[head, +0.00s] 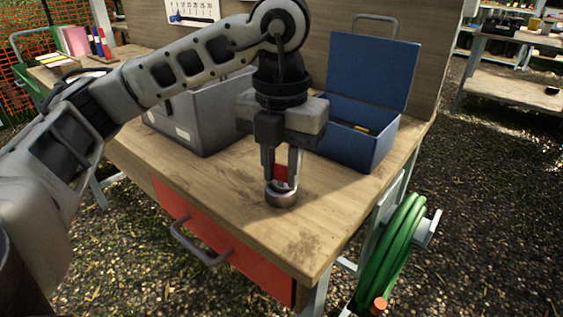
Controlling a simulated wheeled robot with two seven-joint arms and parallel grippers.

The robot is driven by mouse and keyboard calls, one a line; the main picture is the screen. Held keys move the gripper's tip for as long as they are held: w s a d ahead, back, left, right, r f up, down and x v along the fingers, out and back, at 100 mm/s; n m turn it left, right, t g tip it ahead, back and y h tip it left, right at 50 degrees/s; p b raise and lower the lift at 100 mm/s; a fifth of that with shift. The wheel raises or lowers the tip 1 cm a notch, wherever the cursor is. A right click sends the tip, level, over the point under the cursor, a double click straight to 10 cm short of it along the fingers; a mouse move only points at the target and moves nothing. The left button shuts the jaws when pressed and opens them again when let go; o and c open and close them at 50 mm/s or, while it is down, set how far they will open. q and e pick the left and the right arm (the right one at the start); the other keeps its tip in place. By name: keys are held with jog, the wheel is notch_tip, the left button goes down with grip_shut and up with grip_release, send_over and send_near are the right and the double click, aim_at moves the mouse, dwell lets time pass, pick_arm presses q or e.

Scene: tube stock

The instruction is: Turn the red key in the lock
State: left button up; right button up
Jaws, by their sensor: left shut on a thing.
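The red key (281,173) stands upright above the round metal lock (281,196) on the wooden workbench. My left gripper (281,172) points straight down over the lock, with its two fingers shut on the red key from either side. The key's lower end meets the top of the lock, and I cannot tell how deep it sits. The fingers hide part of the key. My right gripper is not in view.
An open blue box (356,140) stands just right of my left gripper, and a grey case (205,120) stands behind my arm. The workbench (240,210) is clear in front. A red drawer (215,240) and a green hose reel (390,250) are below.

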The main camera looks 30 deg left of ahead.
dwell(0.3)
pick_arm(q)
jog(key=shift+f+m+b, duration=0.1)
jog(key=shift+m+b, duration=0.2)
jog(key=shift+m, duration=1.1)
jog(key=o, duration=1)
jog(key=shift+o, duration=0.2)
